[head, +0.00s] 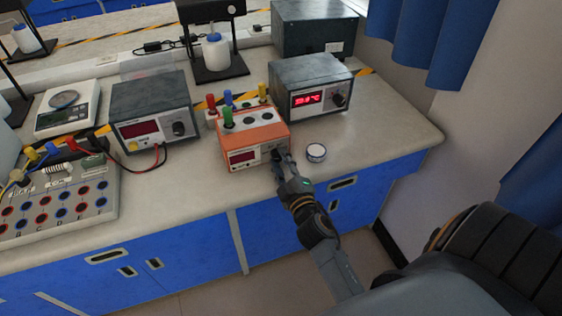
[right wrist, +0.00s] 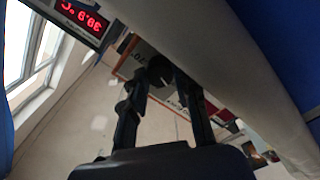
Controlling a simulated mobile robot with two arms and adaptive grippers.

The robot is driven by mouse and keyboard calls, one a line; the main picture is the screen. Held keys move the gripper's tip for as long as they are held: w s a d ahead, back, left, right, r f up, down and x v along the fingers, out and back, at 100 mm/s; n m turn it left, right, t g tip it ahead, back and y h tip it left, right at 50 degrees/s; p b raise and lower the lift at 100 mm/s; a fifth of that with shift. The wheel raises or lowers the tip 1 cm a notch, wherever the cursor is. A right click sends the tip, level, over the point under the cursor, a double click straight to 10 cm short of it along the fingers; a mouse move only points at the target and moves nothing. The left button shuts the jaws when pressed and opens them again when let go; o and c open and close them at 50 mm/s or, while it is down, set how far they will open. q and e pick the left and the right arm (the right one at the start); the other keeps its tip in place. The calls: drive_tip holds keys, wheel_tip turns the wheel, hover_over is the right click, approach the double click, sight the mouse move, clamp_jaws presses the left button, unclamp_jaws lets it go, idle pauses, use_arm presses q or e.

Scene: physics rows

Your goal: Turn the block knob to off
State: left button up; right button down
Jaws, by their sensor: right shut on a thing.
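The orange and white block unit (head: 258,134) stands on the bench, with several coloured-capped tubes in its top and a dark display on its front. My right gripper (head: 279,158) is at the right end of that front and hides most of the knob there. In the right wrist view, the dark block knob (right wrist: 158,70) sits between the tips of my right gripper (right wrist: 163,82), which is shut on it. The knob's pointer and marks cannot be read. My left gripper is not in view.
A grey unit with a lit red display (head: 315,88) stands just behind and right. A small white round tub (head: 316,152) is close to the right of my gripper. Bare bench top (head: 390,135) lies at the right.

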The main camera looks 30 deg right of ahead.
drive_tip(key=c, duration=1)
unclamp_jaws()
drive_tip(key=shift+f, duration=0.1)
